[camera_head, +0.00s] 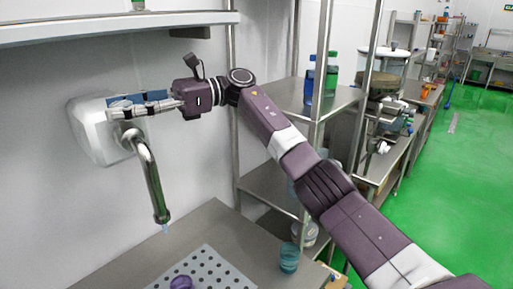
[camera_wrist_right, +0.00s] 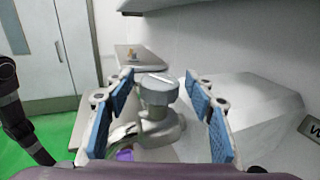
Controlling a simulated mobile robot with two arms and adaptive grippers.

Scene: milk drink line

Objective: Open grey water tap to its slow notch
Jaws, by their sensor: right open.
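A grey tap knob (camera_wrist_right: 158,90) with a pale pointer line on top shows in the right wrist view. It sits on a grey tap body (camera_wrist_right: 160,128) beside a pale wall-mounted box (camera_wrist_right: 245,115). In the head view the box (camera_head: 97,135) carries a curved metal spout (camera_head: 150,175). A small pale-blue bit shows at the spout's tip. My right gripper (camera_head: 122,106) is at the top of the spout. Its blue-padded fingers (camera_wrist_right: 158,78) are open on either side of the knob, with visible gaps. The knob is mostly hidden in the head view. My left gripper is out of view.
A perforated tray (camera_head: 215,266) lies on the metal counter (camera_head: 235,225) below the spout, with a purple object (camera_head: 181,283) on it. A teal cup (camera_head: 289,258) stands at the counter's right. Metal shelves with bottles (camera_head: 331,75) stand behind my right arm.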

